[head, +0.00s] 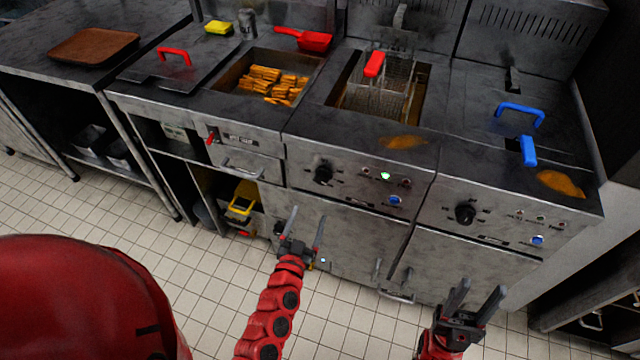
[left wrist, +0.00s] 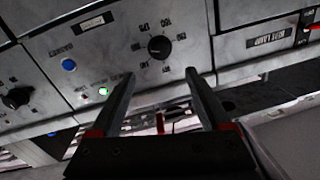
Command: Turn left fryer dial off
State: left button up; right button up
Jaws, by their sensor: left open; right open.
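The left fryer dial (head: 323,174) is a black knob on the front panel of the left fryer (head: 365,190), and it also shows in the left wrist view (left wrist: 159,47). A green light (head: 385,176) glows to its right in the head view. My left gripper (head: 307,215) is open and empty, in front of the panel and below the dial in the head view. In the left wrist view the dial shows just beyond and between its fingertips (left wrist: 160,73), apart from them. My right gripper (head: 481,288) is open and empty, low in front of the right fryer.
The right fryer has its own black dial (head: 465,214) and a blue button (head: 537,240). A basket with a red handle (head: 374,64) sits in the left fryer's well. Fries (head: 275,84) lie in a bin to the left. The tiled floor (head: 150,260) is clear.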

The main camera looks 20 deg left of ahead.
aim_at(321, 181)
pick_arm(q)
jog(key=w, duration=1.1)
jog(key=shift+w+a, duration=0.3)
jog(key=shift+w, duration=0.1)
grip_shut()
